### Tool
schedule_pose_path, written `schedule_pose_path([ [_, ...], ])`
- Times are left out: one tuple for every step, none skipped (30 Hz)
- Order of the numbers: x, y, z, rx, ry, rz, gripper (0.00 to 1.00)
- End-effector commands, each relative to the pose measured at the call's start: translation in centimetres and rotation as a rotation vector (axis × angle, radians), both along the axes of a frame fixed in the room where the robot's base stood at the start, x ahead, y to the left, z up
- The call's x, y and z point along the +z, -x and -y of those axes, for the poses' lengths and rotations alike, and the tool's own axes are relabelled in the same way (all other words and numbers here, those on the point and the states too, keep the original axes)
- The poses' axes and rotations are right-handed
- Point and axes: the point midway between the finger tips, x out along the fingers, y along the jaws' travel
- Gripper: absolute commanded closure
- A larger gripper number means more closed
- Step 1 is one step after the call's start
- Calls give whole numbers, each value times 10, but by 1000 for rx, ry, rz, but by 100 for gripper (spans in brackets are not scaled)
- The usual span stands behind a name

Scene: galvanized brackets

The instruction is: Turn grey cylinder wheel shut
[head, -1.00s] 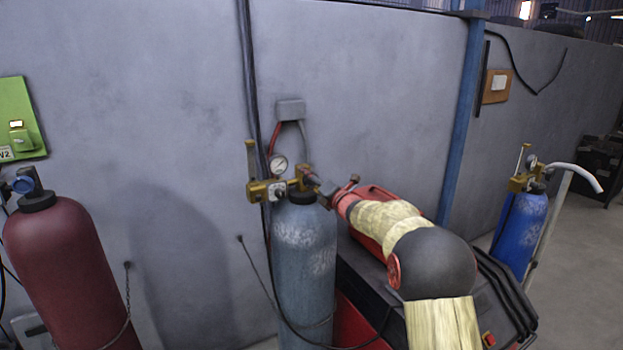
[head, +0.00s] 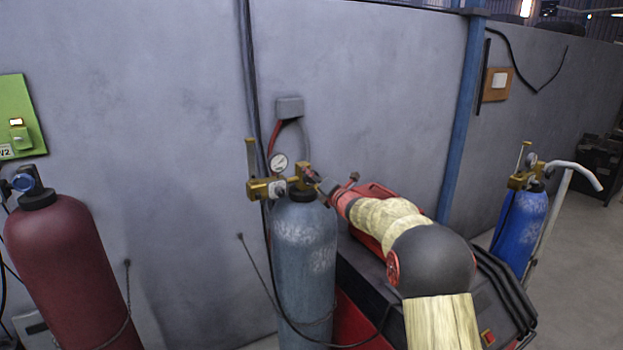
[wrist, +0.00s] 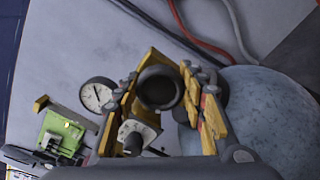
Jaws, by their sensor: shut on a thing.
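The grey cylinder (head: 306,255) stands upright against the wall, with a brass regulator (head: 262,189) and a round gauge (head: 279,162) at its top. My gripper (head: 308,174) reaches in from the right at the valve on top. In the wrist view, the yellow fingers of my gripper (wrist: 165,98) stand on either side of a dark round wheel (wrist: 160,88) and are shut on it. The cylinder's mottled shoulder (wrist: 275,105) shows at the right there, and the gauge (wrist: 98,95) at the left. The head view hides most of the wheel behind my gripper.
A dark red cylinder (head: 62,260) stands at the left below a green panel (head: 20,115). A red and black machine (head: 352,285) sits under my arm. A blue cylinder (head: 519,228) stands at the right. Hoses and a chain hang near the grey cylinder.

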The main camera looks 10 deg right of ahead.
Motion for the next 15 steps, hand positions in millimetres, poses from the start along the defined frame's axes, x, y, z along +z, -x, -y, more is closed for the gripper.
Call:
schedule_pose_path([
  [-1, 0, 0, -1, 0, -1, 81],
  [-1, 0, 0, -1, 0, -1, 83],
  [-1, 0, 0, -1, 0, -1, 84],
  [-1, 0, 0, -1, -1, -1, 84],
  [-1, 0, 0, -1, -1, -1, 84],
  [-1, 0, 0, -1, -3, -2, 84],
  [-1, 0, 0, -1, -5, -3, 84],
  [-1, 0, 0, -1, -8, -4, 84],
  [-1, 0, 1, -1, -15, -6, 84],
  [-1, 0, 1, -1, -21, -8, 84],
  [-1, 0, 1, -1, -27, -10, 85],
  [-1, 0, 1, -1, -41, -14, 85],
  [-1, 0, 1, -1, -51, -17, 85],
  [-1, 0, 1, -1, -64, -22, 85],
  [-1, 0, 1, -1, -84, -27, 85],
])
